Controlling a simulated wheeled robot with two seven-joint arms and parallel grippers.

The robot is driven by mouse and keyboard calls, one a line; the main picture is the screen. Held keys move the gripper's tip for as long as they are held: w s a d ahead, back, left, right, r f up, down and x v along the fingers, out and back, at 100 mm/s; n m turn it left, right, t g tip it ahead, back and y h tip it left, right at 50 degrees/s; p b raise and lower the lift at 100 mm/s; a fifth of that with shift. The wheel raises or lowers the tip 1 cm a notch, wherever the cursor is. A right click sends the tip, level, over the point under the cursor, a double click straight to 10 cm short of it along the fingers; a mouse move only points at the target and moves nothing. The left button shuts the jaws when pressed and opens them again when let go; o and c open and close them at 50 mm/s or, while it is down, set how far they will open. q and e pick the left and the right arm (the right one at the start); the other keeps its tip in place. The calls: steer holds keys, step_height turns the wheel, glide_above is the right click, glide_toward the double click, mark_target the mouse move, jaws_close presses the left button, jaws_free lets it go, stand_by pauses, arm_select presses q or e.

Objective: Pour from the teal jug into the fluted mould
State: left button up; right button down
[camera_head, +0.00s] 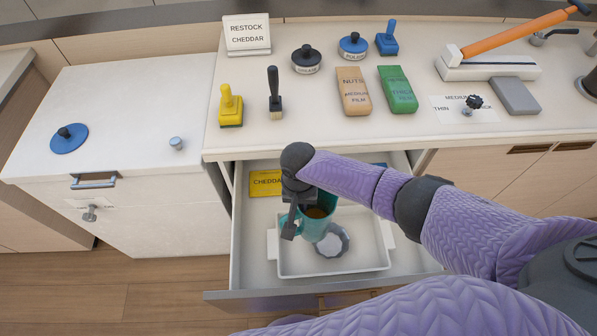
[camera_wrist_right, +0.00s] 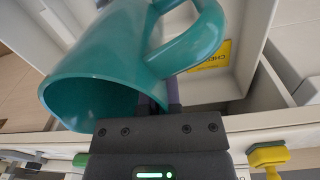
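The teal jug (camera_head: 325,204) hangs in my right gripper (camera_head: 291,208) above a white tray in the open drawer. Brown contents show inside its mouth in the head view. In the right wrist view the jug (camera_wrist_right: 105,60) fills the upper left, with its handle on the right. My left gripper is not in view.
The white tray (camera_head: 285,268) lies in the open drawer (camera_head: 245,225). A yellow cheddar card (camera_head: 265,184) lies behind it. The counter above holds a yellow stamp (camera_head: 231,105), a black brush (camera_head: 275,95), tan and green blocks (camera_head: 397,90) and an orange-handled lever tool (camera_head: 510,38).

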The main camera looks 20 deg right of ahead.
steer(key=f, duration=0.1)
steer(key=s+f, duration=0.1)
steer(key=f, duration=0.1)
steer(key=shift+s+d, duration=0.1)
steer(key=shift+s, duration=0.05)
steer(key=shift+s+f, duration=0.1)
steer(key=shift+f, duration=0.05)
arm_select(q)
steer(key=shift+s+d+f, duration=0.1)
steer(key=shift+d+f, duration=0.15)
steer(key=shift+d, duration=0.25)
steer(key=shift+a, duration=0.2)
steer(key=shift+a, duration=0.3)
